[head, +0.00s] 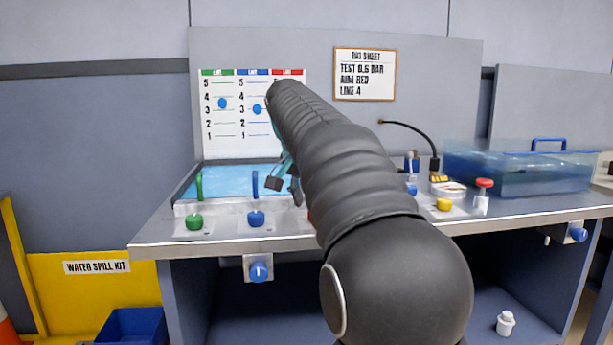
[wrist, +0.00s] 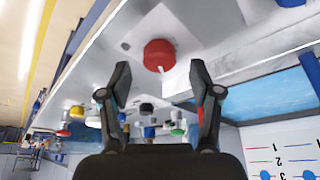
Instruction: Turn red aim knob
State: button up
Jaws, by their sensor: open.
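The red aim knob (wrist: 159,55) is a round red cap on a pale plate, seen in the wrist view just beyond and between my open fingertips. My gripper (wrist: 160,78) is open, with one finger on each side and nothing between them; the knob looks clear of both fingers. In the head view my gripper (head: 285,185) shows partly beside my arm, above the bench by the blue trough. My arm hides almost all of the red knob there; only a red sliver (head: 309,215) shows at the arm's edge.
A green knob (head: 194,222) and a blue knob (head: 256,218) stand left on the bench (head: 150,245), with upright nozzles behind them. The level chart (head: 220,135) stands behind the trough. A clear blue tank (head: 520,168), a yellow knob (head: 444,204) and a red-capped bottle (head: 482,197) are right.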

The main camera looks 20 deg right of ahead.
jog(key=v, duration=0.9)
jog(key=shift+r, duration=0.35)
jog(key=shift+a, duration=0.15)
jog(key=s+a+f+n+t+y, duration=0.1)
jog(key=s+a+f+n, duration=0.2)
jog(key=s+f, duration=0.5)
jog(key=s+a+f+n+t+y, duration=0.1)
jog(key=s+a+f+n, duration=0.3)
jog(key=s+f, duration=0.5)
jog(key=s+a+f+n+t+y, duration=0.1)
jog(key=s+a+f+n, duration=0.3)
jog(key=s+f, duration=0.4)
notch_tip(320, 180, down, 6)
jog(key=shift+s+a+r+y, duration=0.2)
jog(key=shift+s+a+y, duration=0.15)
jog(key=shift+a, duration=0.3)
